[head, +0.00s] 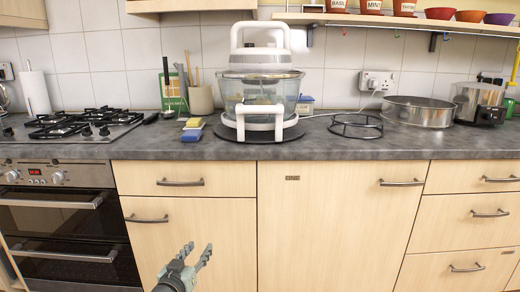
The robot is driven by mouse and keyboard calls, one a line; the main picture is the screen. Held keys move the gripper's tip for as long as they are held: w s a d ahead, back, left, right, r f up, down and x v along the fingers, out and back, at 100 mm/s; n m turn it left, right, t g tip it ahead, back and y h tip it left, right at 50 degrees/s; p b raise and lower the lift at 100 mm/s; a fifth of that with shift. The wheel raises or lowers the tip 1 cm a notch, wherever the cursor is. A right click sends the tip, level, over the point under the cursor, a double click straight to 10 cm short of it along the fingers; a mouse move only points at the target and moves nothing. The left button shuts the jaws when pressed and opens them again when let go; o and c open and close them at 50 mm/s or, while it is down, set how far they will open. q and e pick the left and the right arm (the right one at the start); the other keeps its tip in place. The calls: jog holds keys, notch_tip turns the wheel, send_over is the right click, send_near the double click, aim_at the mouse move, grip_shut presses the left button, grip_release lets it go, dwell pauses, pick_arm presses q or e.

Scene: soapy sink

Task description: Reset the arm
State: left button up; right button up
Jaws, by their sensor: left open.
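My left gripper (198,257) shows at the bottom of the head view, left of centre. Its two fingers are spread apart with nothing between them. It is in front of the wooden cupboard doors, below the level of the countertop, and touches nothing that I can see. Most of the left arm is out of the frame. My right gripper and arm are not in view.
A grey countertop (330,148) runs across. It bears a gas hob (75,122), sponges (192,130), a glass halogen cooker (262,92), a black wire rack (355,127) and a round metal tin (418,112). An oven (65,215) is at left. Cupboard fronts are closed.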

pick_arm(q)
jog(key=s+a+f+g+y, duration=0.1)
jog(key=s+a+f+g, duration=0.2)
jog(key=s+f, duration=0.6)
jog(key=s+a+f+g+y, duration=0.2)
jog(key=s+f+g, duration=0.1)
jog(key=s+f, duration=0.65)
jog(key=s+a+f+g+y, duration=0.1)
jog(key=s+a+f+g, duration=0.2)
jog(key=s+f, duration=0.6)
jog(key=s+f+g, duration=0.2)
jog(key=s, duration=0.7)
jog(key=s+a+f+g, duration=0.1)
jog(key=s+f+g, duration=0.1)
jog(key=s, duration=0.6)
jog(key=shift+s+a+f+m+g+y, duration=0.3)
jog(key=shift+s+f+g, duration=0.1)
jog(key=shift+f, duration=0.4)
jog(key=shift+w, duration=0.1)
jog(key=shift+d, duration=0.1)
jog(key=shift+c, duration=0.9)
